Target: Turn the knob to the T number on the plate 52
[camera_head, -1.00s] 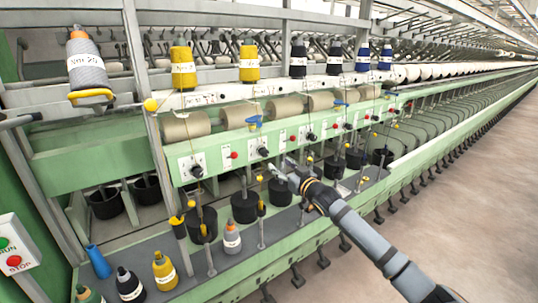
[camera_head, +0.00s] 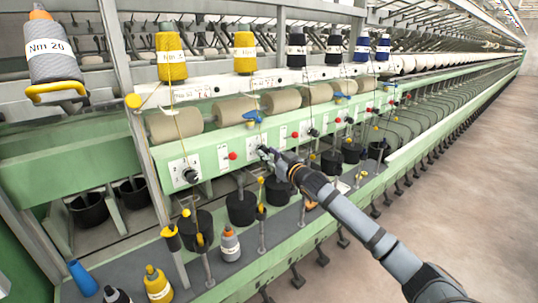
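Black knobs on white dial plates line the pale green rail. The nearest knob (camera_head: 190,175) is bare, and others sit farther right, such as one knob (camera_head: 314,132). My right gripper (camera_head: 266,154) comes in from the lower right, with its fingertips at the second knob's dial plate (camera_head: 252,147). The fingers cover that knob, and I cannot tell whether they touch or grip it. Small number plates (camera_head: 182,93) sit on the white bar above; their digits are too small to read. My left gripper is out of view.
Yarn cones stand above the rail, including a grey one (camera_head: 53,52) and yellow ones (camera_head: 171,55). Red buttons (camera_head: 233,156) and a blue lever (camera_head: 252,117) sit near the dials. Black cups (camera_head: 242,207) and thin posts stand below. The floor at right is clear.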

